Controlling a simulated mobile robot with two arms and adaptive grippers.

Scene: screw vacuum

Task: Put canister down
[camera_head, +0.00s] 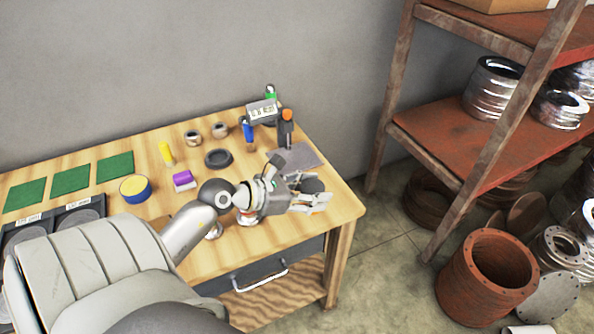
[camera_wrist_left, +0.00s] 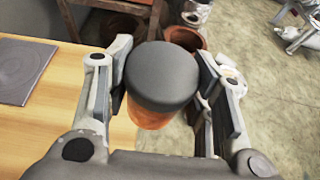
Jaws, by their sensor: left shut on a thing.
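My left gripper (camera_head: 308,194) is shut on the canister (camera_head: 313,185), near the right end of the wooden table. In the left wrist view, the canister (camera_wrist_left: 162,76) shows a dark grey round lid and part of an orange body below it. It sits between the two fingers of my left gripper (camera_wrist_left: 163,62). In that view it is close to the table edge, with floor showing beyond. The gripper partly hides it in the head view, and its underside is hidden, so I cannot tell whether it touches the table. My right gripper is not in view.
A grey square plate (camera_head: 301,153) lies on the wooden table (camera_head: 346,200) behind the gripper. A dark round dish (camera_head: 218,159), a purple block (camera_head: 184,178) and a blue-and-yellow tin (camera_head: 135,192) stand left. A rusty shelf (camera_head: 455,148) is on the right.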

